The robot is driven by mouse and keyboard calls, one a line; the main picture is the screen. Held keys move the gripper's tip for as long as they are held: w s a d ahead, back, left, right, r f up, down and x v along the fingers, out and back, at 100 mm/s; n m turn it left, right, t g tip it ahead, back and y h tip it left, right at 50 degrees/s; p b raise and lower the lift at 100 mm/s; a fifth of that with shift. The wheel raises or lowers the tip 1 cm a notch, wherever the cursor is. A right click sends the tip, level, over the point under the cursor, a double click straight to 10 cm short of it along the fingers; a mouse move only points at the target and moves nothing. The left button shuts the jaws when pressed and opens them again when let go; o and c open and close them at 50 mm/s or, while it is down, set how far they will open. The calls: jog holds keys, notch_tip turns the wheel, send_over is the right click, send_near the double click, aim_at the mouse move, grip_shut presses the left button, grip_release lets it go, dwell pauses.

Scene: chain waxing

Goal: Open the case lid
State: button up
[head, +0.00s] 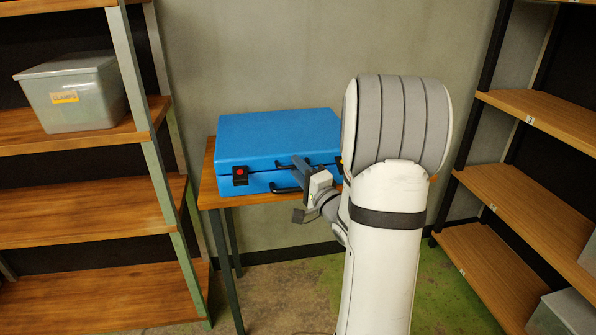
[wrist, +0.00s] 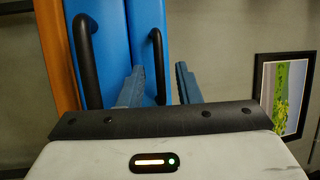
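The blue case (head: 275,135) lies flat on a small wooden table, and its lid is shut. A black handle on the lid (wrist: 157,50) and a lower black handle on the case body (wrist: 85,60) both show in the wrist view. A black latch with a red dot (head: 240,173) is at the case's left front; the right latch is mostly hidden by my arm. My gripper (head: 299,162) is at the case front. In the wrist view its fingers (wrist: 160,70) are apart, and the lid handle shows between them; contact cannot be told.
The table (head: 208,185) stands against the grey wall. A shelf rack with a grey bin labelled clamps (head: 75,95) stands on the left. Another wooden shelf rack (head: 530,200) is on the right. A framed picture (wrist: 285,95) hangs on the wall. Open floor lies before the table.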

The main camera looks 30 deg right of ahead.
jog(key=shift+c, duration=0.4)
grip_shut()
